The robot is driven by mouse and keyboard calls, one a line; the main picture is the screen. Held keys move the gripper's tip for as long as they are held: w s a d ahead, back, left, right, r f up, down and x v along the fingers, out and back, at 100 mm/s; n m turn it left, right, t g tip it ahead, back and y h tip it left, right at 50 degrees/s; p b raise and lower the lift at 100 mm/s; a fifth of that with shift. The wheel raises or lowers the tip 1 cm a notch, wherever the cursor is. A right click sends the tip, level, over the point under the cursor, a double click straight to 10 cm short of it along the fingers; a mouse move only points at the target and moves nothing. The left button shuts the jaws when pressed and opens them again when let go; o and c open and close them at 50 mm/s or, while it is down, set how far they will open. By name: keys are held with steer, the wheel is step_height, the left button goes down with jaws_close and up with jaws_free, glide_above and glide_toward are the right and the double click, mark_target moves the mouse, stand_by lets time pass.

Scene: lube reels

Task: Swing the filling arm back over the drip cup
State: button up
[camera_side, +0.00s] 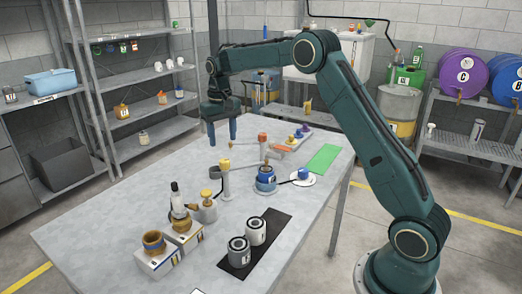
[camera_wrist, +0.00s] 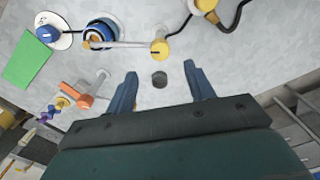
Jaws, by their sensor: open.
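The filling arm (camera_wrist: 128,45) is a pale bar on a post with a yellow cap (camera_side: 224,164). It reaches from the post to above a blue-ringed pot (camera_side: 265,181); the pot also shows in the wrist view (camera_wrist: 101,32). A small dark round cup (camera_wrist: 159,80), which looks like the drip cup, sits on the table apart from the bar. My gripper (camera_side: 221,141) is open and empty above the table, pointing down. In the wrist view its fingers stand either side of the dark cup, with the yellow cap just beyond.
An orange-topped post (camera_side: 262,138) with its own short arm stands behind. A green mat (camera_side: 323,158) and a blue knob (camera_side: 303,174) on a white disc lie right. Two grey cans (camera_side: 256,231) stand on a black mat in front.

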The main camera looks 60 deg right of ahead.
mark_target(224, 160)
step_height(224, 160, down, 8)
steer(key=shift+r, duration=0.15)
stand_by(0.3)
jaws_close()
